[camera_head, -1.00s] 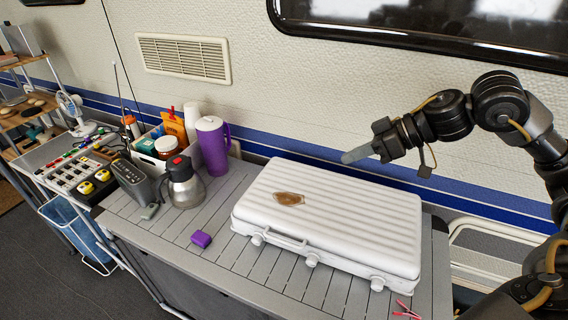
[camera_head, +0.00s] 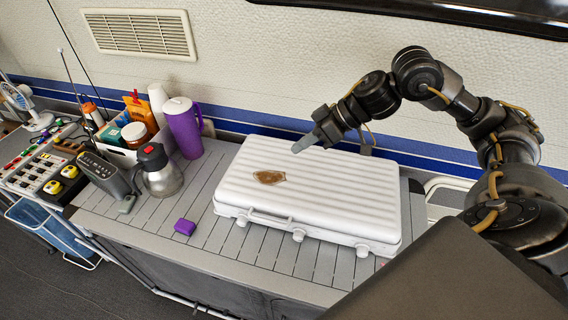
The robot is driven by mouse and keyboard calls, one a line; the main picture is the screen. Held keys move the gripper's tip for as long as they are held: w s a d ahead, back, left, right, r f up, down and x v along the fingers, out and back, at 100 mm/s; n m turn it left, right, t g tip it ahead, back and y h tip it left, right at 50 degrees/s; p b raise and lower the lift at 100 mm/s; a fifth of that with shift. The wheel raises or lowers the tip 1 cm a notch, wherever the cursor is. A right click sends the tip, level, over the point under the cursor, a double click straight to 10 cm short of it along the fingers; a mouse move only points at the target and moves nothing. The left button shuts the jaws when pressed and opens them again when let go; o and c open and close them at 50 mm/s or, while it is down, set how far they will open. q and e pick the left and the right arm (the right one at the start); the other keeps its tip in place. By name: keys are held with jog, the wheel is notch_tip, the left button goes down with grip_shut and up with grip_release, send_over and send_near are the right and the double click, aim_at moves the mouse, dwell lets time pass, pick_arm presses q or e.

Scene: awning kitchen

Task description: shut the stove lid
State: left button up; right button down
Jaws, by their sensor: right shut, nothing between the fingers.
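The stove is a white case-like box on the grey slatted table. Its ribbed white lid (camera_head: 330,195) lies flat on top, down over the base, with a front handle (camera_head: 268,218) and several round knobs along the front side. A brown oval patch (camera_head: 269,177) shows on the lid. My right gripper (camera_head: 297,149) is shut and empty. It points left and down, over or just behind the lid's back edge; I cannot tell whether it touches. My left gripper is out of view.
A purple pitcher (camera_head: 184,128), a glass and steel jug (camera_head: 158,170) and a box of jars (camera_head: 122,150) stand left of the stove. A small purple block (camera_head: 185,227) lies on the table (camera_head: 225,257). The trailer wall (camera_head: 250,70) rises close behind.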

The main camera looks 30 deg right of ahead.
jog(key=w+a+f+p, duration=0.1)
jog(key=a+f, duration=0.2)
jog(key=f, duration=0.4)
jog(key=shift+w+a, duration=0.15)
jog(key=shift+a, duration=0.2)
jog(key=shift+r, duration=0.1)
